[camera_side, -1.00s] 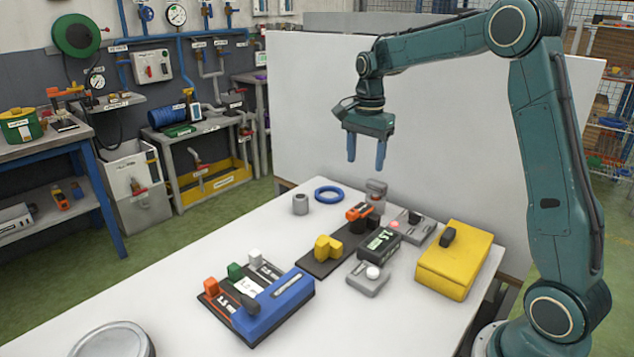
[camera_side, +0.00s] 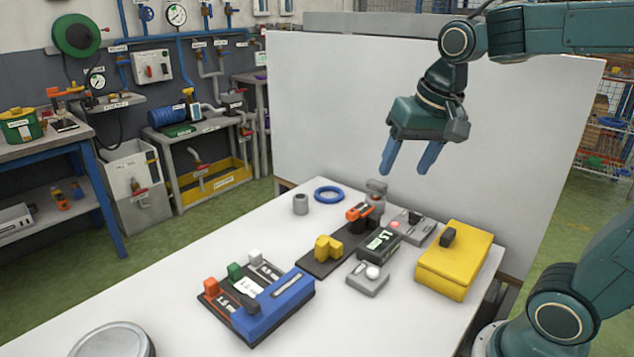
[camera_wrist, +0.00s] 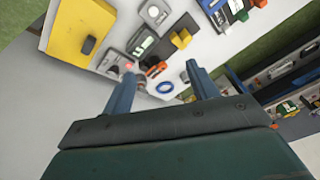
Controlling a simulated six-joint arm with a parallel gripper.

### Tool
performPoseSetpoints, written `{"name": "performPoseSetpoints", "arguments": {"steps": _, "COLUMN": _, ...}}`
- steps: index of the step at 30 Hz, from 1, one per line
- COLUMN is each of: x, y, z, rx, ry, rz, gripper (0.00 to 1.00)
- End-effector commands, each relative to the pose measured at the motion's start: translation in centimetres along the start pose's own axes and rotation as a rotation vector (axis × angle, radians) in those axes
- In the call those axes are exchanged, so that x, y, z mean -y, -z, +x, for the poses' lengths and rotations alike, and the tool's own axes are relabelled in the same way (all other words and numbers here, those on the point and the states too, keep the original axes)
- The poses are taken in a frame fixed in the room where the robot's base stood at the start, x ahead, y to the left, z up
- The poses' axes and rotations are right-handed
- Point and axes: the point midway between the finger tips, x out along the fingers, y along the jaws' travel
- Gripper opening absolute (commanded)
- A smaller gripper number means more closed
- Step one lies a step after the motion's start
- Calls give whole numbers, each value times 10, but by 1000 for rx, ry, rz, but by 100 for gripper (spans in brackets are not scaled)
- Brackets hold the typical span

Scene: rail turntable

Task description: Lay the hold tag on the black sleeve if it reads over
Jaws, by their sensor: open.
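My gripper (camera_side: 405,168) is open and empty, high above the back right of the white table; its two blue fingers also show in the wrist view (camera_wrist: 160,70). A black display unit (camera_side: 381,243) stands mid-table with lit digits that are too small to read surely. A dark rail (camera_side: 318,262) carries a yellow angled block (camera_side: 328,248) and, farther back, an orange piece (camera_side: 358,211) by a dark part. I cannot tell which piece is the hold tag or the black sleeve. A blue block (camera_side: 278,308) at the front has orange, green, white and black-topped pieces beside it.
A yellow box (camera_side: 455,265) with a black knob (camera_side: 448,237) stands on the right. Grey button boxes (camera_side: 367,283) flank the display. A grey cylinder (camera_side: 300,204) and a blue ring (camera_side: 329,193) lie at the back. A round lid (camera_side: 112,342) is at front left.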

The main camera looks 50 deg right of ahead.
Motion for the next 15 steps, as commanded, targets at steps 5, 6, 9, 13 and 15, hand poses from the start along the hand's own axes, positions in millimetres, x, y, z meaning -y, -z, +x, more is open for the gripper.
{"name": "performPoseSetpoints", "arguments": {"steps": 5, "x": -7, "y": -42, "z": -8, "rx": -59, "ry": 41, "rz": -205, "gripper": 59}}
{"name": "performPoseSetpoints", "arguments": {"steps": 6, "x": -9, "y": -51, "z": -9, "rx": -72, "ry": 49, "rz": -251, "gripper": 59}}
{"name": "performPoseSetpoints", "arguments": {"steps": 9, "x": -14, "y": -71, "z": -9, "rx": -103, "ry": 66, "rz": -358, "gripper": 59}}
{"name": "performPoseSetpoints", "arguments": {"steps": 13, "x": -21, "y": -92, "z": -6, "rx": -137, "ry": 81, "rz": -472, "gripper": 59}}
{"name": "performPoseSetpoints", "arguments": {"steps": 15, "x": -23, "y": -99, "z": -5, "rx": -152, "ry": 87, "rz": -517, "gripper": 59}}
